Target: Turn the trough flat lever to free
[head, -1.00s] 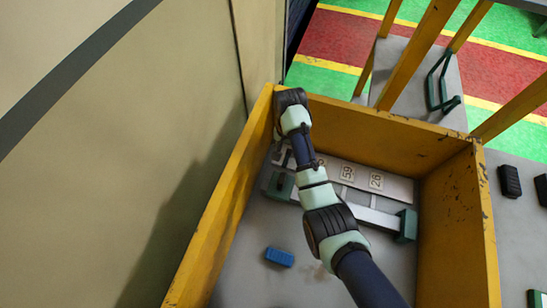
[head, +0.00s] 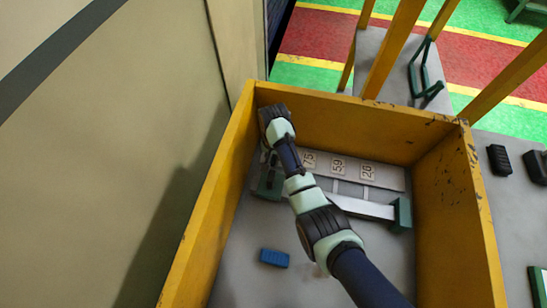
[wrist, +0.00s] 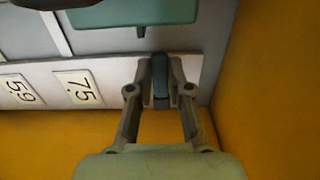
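A narrow blue-grey lever (wrist: 160,76) stands on a pale strip (wrist: 110,88) with number plates, in the wrist view. My gripper (wrist: 161,85) has its fingers on both sides of the lever and looks shut on it. The lever's base is partly hidden by the fingers. In the head view, my arm reaches down into the far left corner of the yellow-walled box; the fingers and the lever are hidden there. The strip (head: 390,177) shows to the right of my arm.
The yellow box wall (head: 340,120) rises close behind and left of my wrist. A white bar (head: 360,206) with green end blocks (head: 402,214) lies before the strip. A blue block (head: 274,257) lies on the grey floor, which is otherwise clear near it.

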